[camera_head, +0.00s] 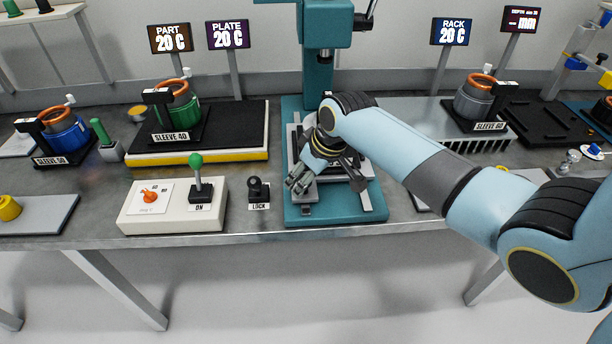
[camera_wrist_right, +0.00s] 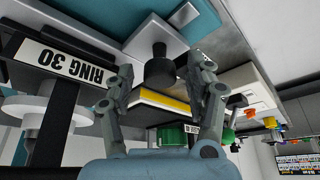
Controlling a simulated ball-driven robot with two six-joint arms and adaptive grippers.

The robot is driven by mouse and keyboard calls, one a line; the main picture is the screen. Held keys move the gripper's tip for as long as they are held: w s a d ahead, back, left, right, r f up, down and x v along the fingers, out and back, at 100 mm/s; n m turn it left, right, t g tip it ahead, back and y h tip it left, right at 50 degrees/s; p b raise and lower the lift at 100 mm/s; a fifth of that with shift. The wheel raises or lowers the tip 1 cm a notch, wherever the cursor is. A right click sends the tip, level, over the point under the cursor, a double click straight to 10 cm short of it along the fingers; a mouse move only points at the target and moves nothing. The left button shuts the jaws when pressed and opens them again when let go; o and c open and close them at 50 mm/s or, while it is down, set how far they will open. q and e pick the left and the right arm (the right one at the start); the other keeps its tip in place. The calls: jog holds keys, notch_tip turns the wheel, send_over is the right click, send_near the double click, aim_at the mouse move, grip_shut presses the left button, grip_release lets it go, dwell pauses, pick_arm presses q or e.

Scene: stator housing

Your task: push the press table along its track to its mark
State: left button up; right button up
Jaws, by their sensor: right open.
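The teal press (camera_head: 322,70) stands at the middle of the bench. On its base (camera_head: 335,213) is the press table (camera_head: 358,184), a dark and grey plate between pale track rails. My right arm crosses from the right and hides much of the table. My right gripper (camera_head: 300,184) is open at the table's front left side; I cannot tell whether it touches. My left gripper is not in view.
Left of the press are the LOCK knob (camera_head: 258,190) and a white control box (camera_head: 172,205) with a green-topped lever. A heated plate (camera_head: 235,142) bears a green sleeve fixture (camera_head: 178,107). Another fixture (camera_head: 475,100) stands at the right. The bench's front edge runs close before the press.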

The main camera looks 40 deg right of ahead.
aim_at(297, 160)
jog(key=shift+c, duration=1.2)
grip_shut()
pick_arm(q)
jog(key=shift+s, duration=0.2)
